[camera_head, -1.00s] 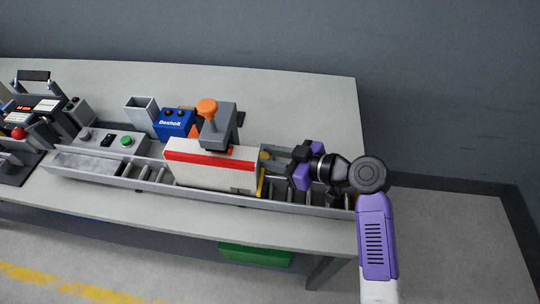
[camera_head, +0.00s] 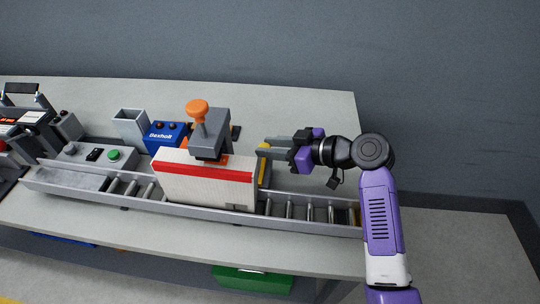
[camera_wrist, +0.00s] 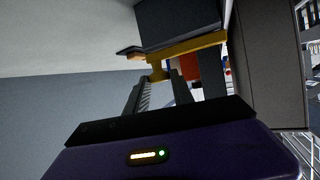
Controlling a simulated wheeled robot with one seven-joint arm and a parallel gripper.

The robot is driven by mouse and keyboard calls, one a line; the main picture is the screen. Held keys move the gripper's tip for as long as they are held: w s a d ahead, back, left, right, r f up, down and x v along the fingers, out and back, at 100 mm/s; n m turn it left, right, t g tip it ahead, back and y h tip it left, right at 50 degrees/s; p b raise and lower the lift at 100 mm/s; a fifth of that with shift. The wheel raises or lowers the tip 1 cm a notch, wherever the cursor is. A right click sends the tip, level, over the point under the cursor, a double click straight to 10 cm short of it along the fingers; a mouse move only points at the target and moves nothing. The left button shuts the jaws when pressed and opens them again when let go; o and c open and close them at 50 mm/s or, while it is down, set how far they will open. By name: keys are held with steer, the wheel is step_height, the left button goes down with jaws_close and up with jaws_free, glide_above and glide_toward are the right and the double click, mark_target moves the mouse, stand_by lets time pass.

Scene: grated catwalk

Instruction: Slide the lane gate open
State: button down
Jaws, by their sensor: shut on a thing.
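The lane gate (camera_wrist: 190,47) is a yellow plate with a small knob, beside the right end of the white box in the roller lane. In the head view, its yellow edge (camera_head: 264,151) shows at the lane's back rail; the box and my fingers hide part of it. My gripper (camera_head: 270,149) reaches in from the right behind the lane, shut on the gate's knob. In the wrist view, the yellow knob (camera_wrist: 158,72) sits between my two fingertips. The roller lane (camera_head: 320,211) is a long grey channel along the table.
A white box with a red stripe (camera_head: 205,182) stands in the lane left of the gate. A grey device with an orange knob (camera_head: 197,107) stands behind it. A blue box (camera_head: 165,137) and a button panel (camera_head: 95,155) are farther left. The table's back right is clear.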

steer(key=shift+w+d, duration=0.15)
steer(key=shift+w, duration=0.05)
steer(key=c, duration=1.4)
jaws_free()
steer(key=shift+w, duration=0.1)
steer(key=shift+c, duration=0.2)
steer(key=v, duration=0.7)
steer(key=shift+s+d+b, duration=0.25)
steer(key=shift+s+b, duration=0.05)
steer(key=shift+b, duration=0.15)
stand_by(3.5)
